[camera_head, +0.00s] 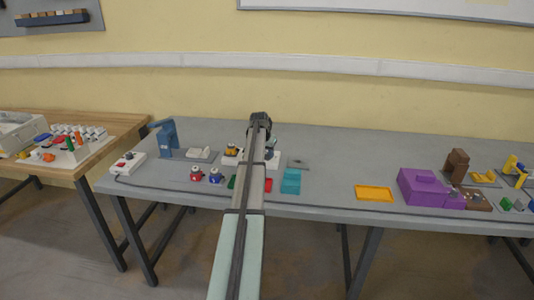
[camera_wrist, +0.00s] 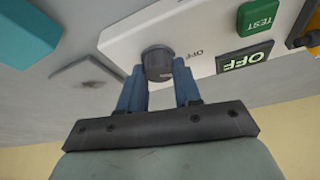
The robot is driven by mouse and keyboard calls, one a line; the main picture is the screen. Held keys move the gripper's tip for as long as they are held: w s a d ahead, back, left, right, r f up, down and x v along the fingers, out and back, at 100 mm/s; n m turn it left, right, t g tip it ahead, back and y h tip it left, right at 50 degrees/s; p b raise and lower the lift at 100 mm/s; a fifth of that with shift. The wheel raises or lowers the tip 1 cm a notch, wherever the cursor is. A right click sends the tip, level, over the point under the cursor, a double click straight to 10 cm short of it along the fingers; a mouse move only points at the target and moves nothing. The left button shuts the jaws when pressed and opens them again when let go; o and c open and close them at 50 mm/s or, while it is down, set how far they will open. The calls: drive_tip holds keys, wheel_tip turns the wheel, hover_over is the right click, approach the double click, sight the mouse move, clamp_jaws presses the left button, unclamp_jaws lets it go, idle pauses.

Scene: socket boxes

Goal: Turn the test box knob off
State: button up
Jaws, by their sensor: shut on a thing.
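The test box (camera_wrist: 125,43) is white and fills the upper middle of the wrist view. Its dark grey round knob (camera_wrist: 158,62) stands out from the face, with a small OFF mark beside it. A green TEST button (camera_wrist: 258,18) and a dark panel lit with OFF (camera_wrist: 243,58) are to the right. My gripper (camera_wrist: 158,78) has its blue fingers on both sides of the knob, shut on it. I cannot tell which way the knob points. In the head view my arm hides most of the box (camera_head: 273,162).
A teal block (camera_head: 291,180) stands right of my arm. A red-topped piece (camera_head: 196,174) and a blue-topped piece (camera_head: 214,176) are left of it. An orange tray (camera_head: 374,193) and purple block (camera_head: 422,187) lie farther right. The grey table (camera_head: 340,165) is clear between.

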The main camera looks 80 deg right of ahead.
drive_tip(key=o, duration=1)
drive_tip(key=shift+o, duration=0.2)
drive_tip(key=shift+r, duration=0.1)
drive_tip(key=v, duration=1.3)
drive_tip(key=shift+a+r, duration=0.2)
drive_tip(key=shift+r, duration=0.05)
drive_tip(key=shift+w, duration=0.1)
